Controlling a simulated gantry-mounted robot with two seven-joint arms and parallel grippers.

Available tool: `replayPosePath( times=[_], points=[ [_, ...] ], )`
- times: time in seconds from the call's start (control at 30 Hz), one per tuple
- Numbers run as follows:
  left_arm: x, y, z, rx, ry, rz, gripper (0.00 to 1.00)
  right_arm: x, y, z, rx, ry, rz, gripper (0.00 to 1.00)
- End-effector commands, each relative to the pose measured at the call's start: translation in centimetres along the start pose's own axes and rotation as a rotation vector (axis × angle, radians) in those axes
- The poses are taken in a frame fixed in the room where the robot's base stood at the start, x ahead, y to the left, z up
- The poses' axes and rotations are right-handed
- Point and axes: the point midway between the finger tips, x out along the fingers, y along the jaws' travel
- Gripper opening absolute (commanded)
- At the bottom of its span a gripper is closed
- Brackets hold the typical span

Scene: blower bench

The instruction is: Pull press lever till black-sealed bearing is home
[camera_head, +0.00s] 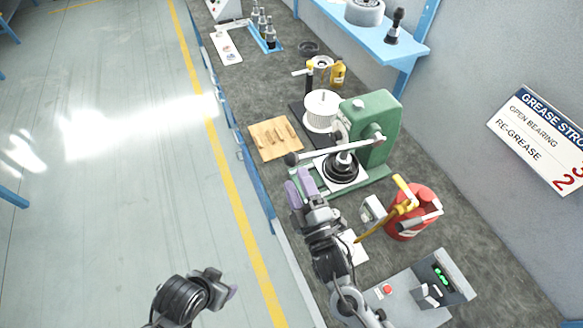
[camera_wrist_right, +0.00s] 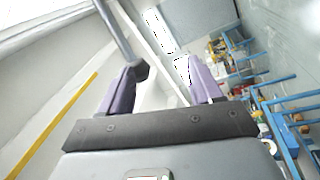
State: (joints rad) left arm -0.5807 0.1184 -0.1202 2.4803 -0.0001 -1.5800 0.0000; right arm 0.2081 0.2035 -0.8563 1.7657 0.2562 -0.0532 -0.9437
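The green press (camera_head: 376,128) stands on the bench. Its lever slants down to the left and ends in a black knob (camera_head: 291,159). Under the ram is a round black part (camera_head: 341,172) with a silver centre on a pale plate; I cannot tell the bearing's seal or seating depth. My right gripper (camera_head: 298,184), with purple fingers, is open just below the knob. In the right wrist view the lever's knob (camera_wrist_right: 139,70) shows close by the left finger; contact is unclear. My left gripper (camera_head: 222,285) hangs low over the floor side, its fingers hard to make out.
A wooden board (camera_head: 275,139) lies left of the press, and a white finned wheel (camera_head: 322,110) stands behind. A red can (camera_head: 412,212) with a yellow pump handle is close right of my right arm. A grey control box (camera_head: 415,297) sits at the near end.

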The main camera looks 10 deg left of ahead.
Motion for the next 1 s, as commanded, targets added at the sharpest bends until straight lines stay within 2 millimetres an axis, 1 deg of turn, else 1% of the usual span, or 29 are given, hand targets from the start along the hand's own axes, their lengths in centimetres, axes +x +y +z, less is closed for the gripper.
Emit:
replayPosePath(
  times=[0.03,0.1,0.2,0.33,0.5,1.0],
  points=[
    [0.0,0.0,0.0,-0.002,0.000,0.001,0.64,-0.9,-0.1,0.1,0.000,-0.001,-0.001,0.64],
    [0.0,0.1,0.0,-0.003,0.000,0.002,0.64,-1.9,0.0,0.0,0.000,-0.001,-0.001,0.64],
    [0.1,0.1,0.0,-0.004,0.001,0.003,0.64,-3.1,-0.1,0.1,-0.001,-0.002,-0.001,0.64],
    [0.1,0.1,0.0,-0.003,0.001,0.003,0.64,-3.9,0.0,0.1,-0.001,-0.001,0.000,0.64],
    [0.1,0.1,0.0,-0.003,0.001,0.002,0.64,-4.3,0.0,0.0,-0.001,-0.001,0.001,0.64],
    [0.0,-0.2,-0.1,0.007,0.003,-0.007,0.64,-4.2,0.0,0.0,0.000,-0.001,0.001,0.64]
  ],
)
